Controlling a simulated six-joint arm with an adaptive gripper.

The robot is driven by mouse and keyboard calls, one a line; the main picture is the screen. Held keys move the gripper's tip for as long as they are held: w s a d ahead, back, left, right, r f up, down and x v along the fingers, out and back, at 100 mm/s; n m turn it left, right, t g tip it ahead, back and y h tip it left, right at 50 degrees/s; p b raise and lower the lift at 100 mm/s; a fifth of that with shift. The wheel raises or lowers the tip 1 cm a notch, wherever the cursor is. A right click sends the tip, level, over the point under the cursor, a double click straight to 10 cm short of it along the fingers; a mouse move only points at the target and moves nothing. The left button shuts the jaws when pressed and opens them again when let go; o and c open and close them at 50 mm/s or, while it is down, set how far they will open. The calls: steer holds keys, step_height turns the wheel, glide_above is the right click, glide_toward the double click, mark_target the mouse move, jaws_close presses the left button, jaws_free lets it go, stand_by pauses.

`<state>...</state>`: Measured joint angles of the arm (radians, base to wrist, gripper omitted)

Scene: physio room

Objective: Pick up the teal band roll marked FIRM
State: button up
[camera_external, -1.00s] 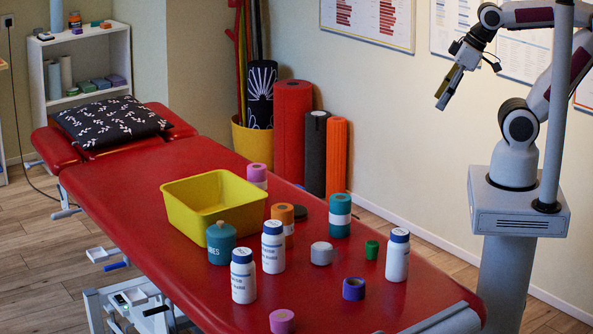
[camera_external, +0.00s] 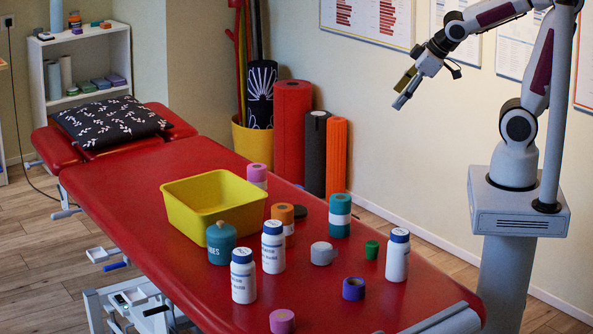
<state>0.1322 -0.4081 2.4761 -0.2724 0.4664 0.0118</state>
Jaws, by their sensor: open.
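The teal band roll (camera_external: 340,215) stands upright on the red treatment table, toward its far right edge, with a white label band around its middle. The marking on that label is too small to read. My gripper (camera_external: 401,94) is open and empty, high above the table, up and to the right of the teal roll and well apart from it. A teal lidded jar (camera_external: 221,243) stands by the front of the yellow bin and is a different shape.
The yellow bin (camera_external: 190,213) sits left of the roll. Near the roll are an orange roll (camera_external: 284,214), a dark disc (camera_external: 300,211), a grey cup (camera_external: 322,253), a green cup (camera_external: 371,249) and white bottles (camera_external: 397,256). A purple roll (camera_external: 353,288) and pink rolls (camera_external: 282,321) stand around.

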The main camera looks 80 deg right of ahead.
steer(key=w+d+f+n+t+y, duration=0.2)
steer(key=w+d+f+n, duration=0.25)
steer(key=w+f, duration=0.8)
steer(key=shift+s+a+f+n+t+y, duration=0.1)
steer(key=shift+a+f+n+t+y, duration=0.3)
steer(key=shift+a+f+y, duration=1.75)
steer(key=shift+s+a+f+n+t+y, duration=0.1)
steer(key=shift+a+f+n+t+y, duration=0.55)
steer(key=shift+a+f, duration=1.7)
steer(key=shift+a+f+n+g+y, duration=0.15)
steer(key=shift+a+f+y, duration=1.4)
steer(key=shift+f, duration=1.6)
steer(key=shift+s+a+f+t+y, duration=0.45)
steer(key=shift+s+a+t+y, duration=0.05)
steer(key=shift+t+y, duration=0.3)
steer(key=shift+s+a+f+t, duration=0.35)
steer(key=shift+s+t, duration=0.15)
steer(key=shift+t, duration=0.1)
steer(key=shift+s+a+f+m+t, duration=0.1)
steer(key=shift+s+f+m+t, duration=0.2)
steer(key=shift+s+t, duration=0.4)
steer(key=shift+w+r, duration=0.1)
steer(key=shift+w, duration=0.05)
